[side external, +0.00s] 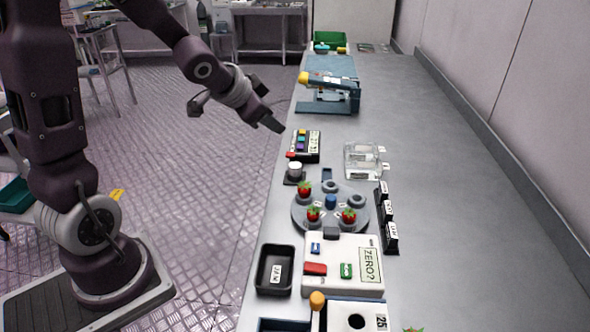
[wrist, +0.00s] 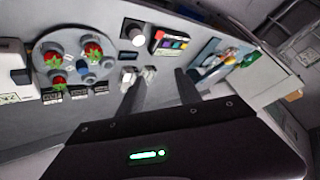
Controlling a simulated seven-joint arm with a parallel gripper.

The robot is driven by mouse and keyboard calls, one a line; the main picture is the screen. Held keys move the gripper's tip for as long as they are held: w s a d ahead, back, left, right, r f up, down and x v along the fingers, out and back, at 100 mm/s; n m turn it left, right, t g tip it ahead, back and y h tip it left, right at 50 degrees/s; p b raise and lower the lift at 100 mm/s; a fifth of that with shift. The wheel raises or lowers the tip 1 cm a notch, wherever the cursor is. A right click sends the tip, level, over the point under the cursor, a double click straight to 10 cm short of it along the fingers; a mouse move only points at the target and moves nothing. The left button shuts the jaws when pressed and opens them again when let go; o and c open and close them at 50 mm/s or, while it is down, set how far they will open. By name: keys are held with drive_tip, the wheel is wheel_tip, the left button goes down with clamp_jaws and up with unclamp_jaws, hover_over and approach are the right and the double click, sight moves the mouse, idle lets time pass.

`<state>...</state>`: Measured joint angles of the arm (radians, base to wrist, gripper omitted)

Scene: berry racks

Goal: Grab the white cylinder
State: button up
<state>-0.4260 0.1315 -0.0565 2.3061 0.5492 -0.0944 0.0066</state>
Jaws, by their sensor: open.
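The white cylinder (side external: 295,166) stands upright on a small dark base at the left edge of the bench, between the turntable and the colored-button box. It also shows in the wrist view (wrist: 136,31), at the top centre, beyond my fingertips. My gripper (side external: 272,124) is above the bench's left edge, higher than the cylinder and farther along the bench, apart from it. In the wrist view my two fingers (wrist: 155,82) are spread with nothing held between them.
A grey turntable (side external: 328,222) bears strawberries. The button box (side external: 306,144), clear containers (side external: 362,160) and a blue device (side external: 328,98) stand nearby. A black tray (side external: 275,270) and white panel (side external: 345,252) are nearer the camera. The bench's right side is clear.

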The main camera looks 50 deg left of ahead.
sight(304, 175)
drive_tip(key=w+f+t+h, duration=0.1)
drive_tip(key=f+h, duration=0.1)
drive_tip(key=f, duration=0.3)
drive_tip(key=w+a+f+t+h, duration=0.1)
drive_tip(key=w+f+h, duration=0.1)
drive_tip(key=f, duration=0.2)
drive_tip(key=w+a+f+m+t+h, duration=0.1)
drive_tip(key=f, duration=0.4)
drive_tip(key=shift+w+a+f+h, duration=0.2)
drive_tip(key=shift+w+f+h, duration=0.1)
drive_tip(key=shift+w+h, duration=0.1)
drive_tip(key=shift+s+d+f+t+h, duration=0.25)
drive_tip(key=shift+f+t+h, duration=0.15)
drive_tip(key=shift+t+h, duration=0.15)
drive_tip(key=x, duration=0.7)
drive_tip(key=shift+a+f, duration=0.2)
drive_tip(key=shift+f, duration=0.05)
clamp_jaws()
